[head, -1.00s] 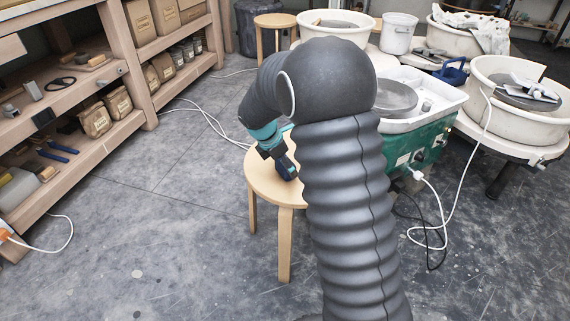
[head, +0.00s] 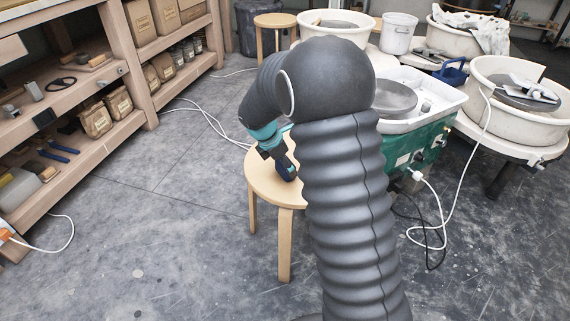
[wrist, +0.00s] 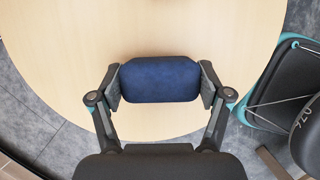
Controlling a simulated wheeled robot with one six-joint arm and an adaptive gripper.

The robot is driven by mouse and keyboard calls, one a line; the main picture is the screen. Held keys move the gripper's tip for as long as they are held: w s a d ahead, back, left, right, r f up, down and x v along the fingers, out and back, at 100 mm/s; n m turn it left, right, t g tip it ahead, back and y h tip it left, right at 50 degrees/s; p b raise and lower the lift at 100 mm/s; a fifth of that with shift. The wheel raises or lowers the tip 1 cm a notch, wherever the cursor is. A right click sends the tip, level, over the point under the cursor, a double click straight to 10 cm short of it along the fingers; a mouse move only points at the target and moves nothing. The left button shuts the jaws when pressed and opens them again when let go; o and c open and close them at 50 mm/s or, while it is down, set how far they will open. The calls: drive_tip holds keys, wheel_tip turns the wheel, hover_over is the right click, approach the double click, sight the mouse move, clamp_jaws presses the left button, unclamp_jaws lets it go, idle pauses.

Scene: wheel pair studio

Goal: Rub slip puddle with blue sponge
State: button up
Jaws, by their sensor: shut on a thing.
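The blue sponge (wrist: 160,79) is a dark blue block with rounded corners in the wrist view. My gripper (wrist: 160,84) is shut on it, with one finger pad against each short end. The sponge is over the pale wooden stool top (wrist: 225,35); whether it touches the wood cannot be told. In the head view my gripper (head: 284,170) is over the stool top (head: 262,188), and my arm hides the sponge and part of the stool. No slip puddle shows; one under the sponge or behind my arm would be hidden.
A pottery wheel with a white tray and green body (head: 420,146) stands right of the stool. White cables (head: 205,118) lie on the floor to the left. Wooden shelves (head: 105,95) line the left side.

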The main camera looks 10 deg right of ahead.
drive_tip(key=shift+r, duration=0.15)
wheel_tip(320, 180, up, 4)
drive_tip(key=p, duration=0.4)
drive_tip(key=shift+r, duration=0.85)
